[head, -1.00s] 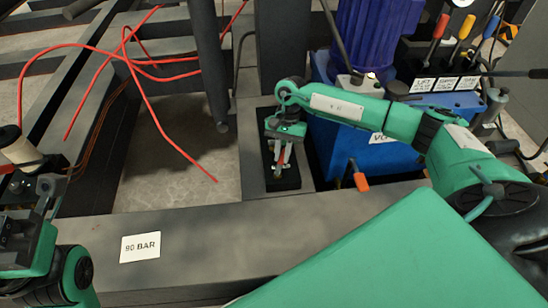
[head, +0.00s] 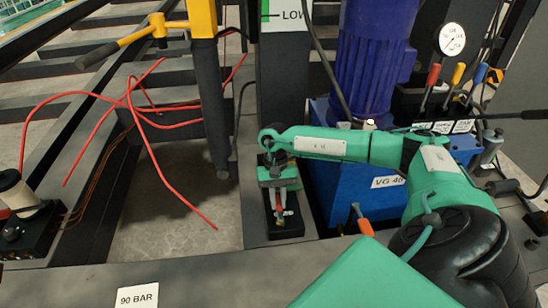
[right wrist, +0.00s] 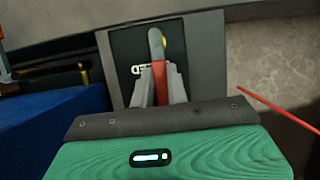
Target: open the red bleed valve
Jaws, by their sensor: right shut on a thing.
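The red bleed valve has a red lever (right wrist: 158,78) that shows between my fingers in the right wrist view, with a grey rounded end (right wrist: 156,42) beyond it. It sits on a black base plate (head: 291,226) just left of the blue power unit in the head view. My right gripper (head: 279,204) reaches down over the plate and is shut on the red lever; its fingers (right wrist: 158,88) lie on both sides of it. Part of a label ending in "ED" (right wrist: 138,70) shows; the rest is hidden. My left gripper is out of view.
The blue power unit (head: 335,190) with its purple motor (head: 372,60) stands right of the valve. An orange-tipped lever (head: 364,227) is near its front. Red wires (head: 165,165) hang left, beside a yellow-topped post (head: 202,18). A "90 BAR" card (head: 137,297) lies in front.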

